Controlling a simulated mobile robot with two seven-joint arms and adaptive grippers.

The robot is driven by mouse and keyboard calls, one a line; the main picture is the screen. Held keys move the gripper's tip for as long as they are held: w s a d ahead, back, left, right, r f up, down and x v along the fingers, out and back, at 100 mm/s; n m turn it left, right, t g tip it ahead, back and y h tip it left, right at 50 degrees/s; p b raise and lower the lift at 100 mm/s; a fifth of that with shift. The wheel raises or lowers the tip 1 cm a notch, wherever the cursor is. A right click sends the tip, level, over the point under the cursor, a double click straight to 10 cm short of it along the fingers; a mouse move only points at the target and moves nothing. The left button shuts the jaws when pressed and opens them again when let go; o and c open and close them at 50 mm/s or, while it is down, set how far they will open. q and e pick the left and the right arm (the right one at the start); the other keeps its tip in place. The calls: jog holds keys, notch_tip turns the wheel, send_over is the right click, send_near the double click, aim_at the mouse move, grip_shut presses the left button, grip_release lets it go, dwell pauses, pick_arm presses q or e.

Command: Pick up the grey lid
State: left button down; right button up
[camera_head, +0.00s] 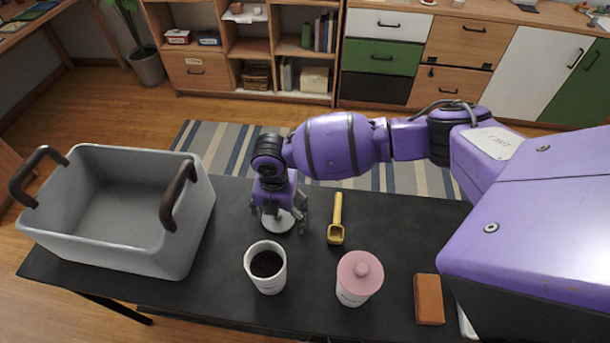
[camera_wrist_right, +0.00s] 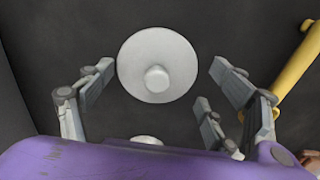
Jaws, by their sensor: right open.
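The grey lid (camera_wrist_right: 157,65) is a round, light grey disc with a small knob in its middle. It lies flat on the dark table, and in the head view the lid (camera_head: 278,222) shows partly beneath my right gripper (camera_head: 279,222). In the right wrist view my right gripper (camera_wrist_right: 160,88) is open, with its fingers apart on the two sides of the lid and nothing held between them. A gap shows between the lid and the fingers. My left gripper is not in view.
A grey bin (camera_head: 110,240) with brown handles stands at the left. A white cup (camera_head: 270,283) with dark contents is in front of the gripper. A yellow scoop (camera_head: 337,215), a pink-lidded jar (camera_head: 352,297) and an orange-brown block (camera_head: 429,299) are to the right on the dark table (camera_head: 225,300).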

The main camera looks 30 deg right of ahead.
jog(key=shift+w+r, duration=0.15)
jog(key=c, duration=0.8)
jog(key=shift+o, duration=0.2)
